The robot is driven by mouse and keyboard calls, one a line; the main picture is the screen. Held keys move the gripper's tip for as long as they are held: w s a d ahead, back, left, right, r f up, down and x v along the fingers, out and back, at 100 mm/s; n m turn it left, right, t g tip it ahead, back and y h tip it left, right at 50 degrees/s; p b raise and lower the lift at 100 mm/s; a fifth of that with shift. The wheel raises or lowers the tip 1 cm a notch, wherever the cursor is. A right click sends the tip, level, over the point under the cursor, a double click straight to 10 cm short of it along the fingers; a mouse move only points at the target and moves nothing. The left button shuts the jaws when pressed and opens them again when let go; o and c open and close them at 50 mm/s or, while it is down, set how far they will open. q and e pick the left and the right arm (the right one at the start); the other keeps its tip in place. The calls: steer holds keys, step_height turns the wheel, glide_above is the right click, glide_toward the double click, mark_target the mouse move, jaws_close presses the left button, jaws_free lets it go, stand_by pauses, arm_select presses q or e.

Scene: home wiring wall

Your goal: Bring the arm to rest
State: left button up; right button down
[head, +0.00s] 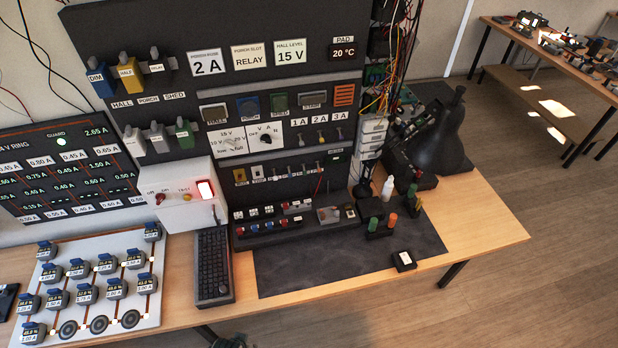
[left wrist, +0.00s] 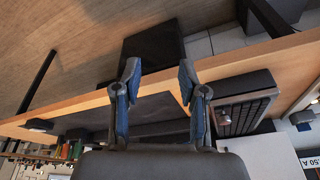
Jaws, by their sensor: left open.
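My left gripper (left wrist: 160,78) shows in the left wrist view with its two blue-and-grey fingers spread apart. Nothing is between the fingertips. Beyond them lie the wooden table edge (left wrist: 75,110), a black box-like shape (left wrist: 153,55) and the floor. In the head view only a small dark piece, probably of my left arm, shows at the bottom edge below the table front. The fingers cannot be made out there. My right gripper is in neither view.
The wooden table (head: 490,225) carries a dark mat (head: 300,270), a black keyboard (head: 213,265) and a white board (head: 110,320) with several meters. The wiring panel (head: 225,110) stands behind. A small black block (head: 404,261) lies near the front edge.

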arm_select(q)
steer(key=s+f+g+b, duration=0.1)
steer(key=s+f+b, duration=0.15)
steer(key=f, duration=1.05)
steer(key=s+f+b, duration=0.2)
steer(key=s+f, duration=0.2)
steer(key=f, duration=1)
steer(key=s+a+f+g+b, duration=0.1)
steer(key=s+a+f+b, duration=0.2)
steer(key=s+f, duration=1)
steer(key=shift+s+a+f, duration=0.25)
steer(key=shift+s+a, duration=0.05)
steer(key=shift+s, duration=0.5)
